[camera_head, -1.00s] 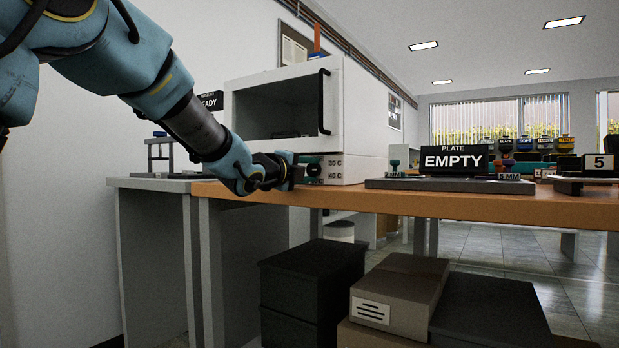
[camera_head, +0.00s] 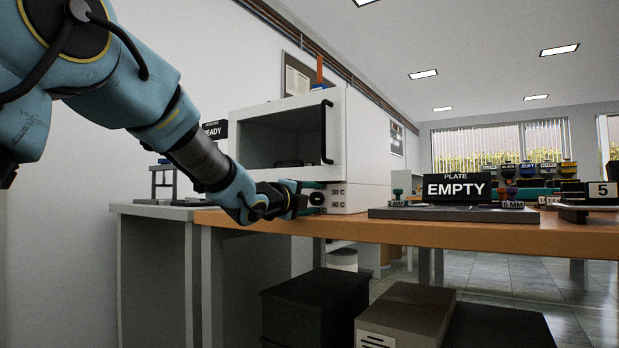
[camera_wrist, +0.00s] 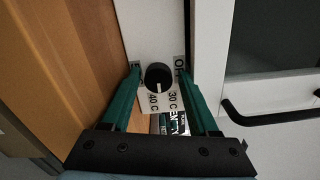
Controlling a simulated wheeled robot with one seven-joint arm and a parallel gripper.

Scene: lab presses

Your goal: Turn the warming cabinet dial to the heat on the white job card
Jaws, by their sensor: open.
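The warming cabinet (camera_head: 338,125) is a white box with a dark window and black handle. Its black round dial (camera_wrist: 158,76) sits on a white panel in the wrist view. The dial's light mark points down in that picture, between the 40 C label (camera_wrist: 153,102) and the 30 C label (camera_wrist: 173,100). OFF is at its right; a label at its left is mostly hidden. My gripper (camera_wrist: 158,70) is open, its green fingers on either side of the dial; contact cannot be told. In the head view my gripper (camera_head: 303,198) is at the cabinet's lower front. I cannot make out a white job card.
The wooden bench (camera_head: 450,232) carries a plate stand with an EMPTY sign (camera_head: 455,187) right of the cabinet. A sign reading 5 (camera_head: 601,190) stands at the far right. Dark boxes (camera_head: 315,300) and a brown box (camera_head: 405,318) lie below. The cabinet handle (camera_wrist: 275,112) is right of my gripper.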

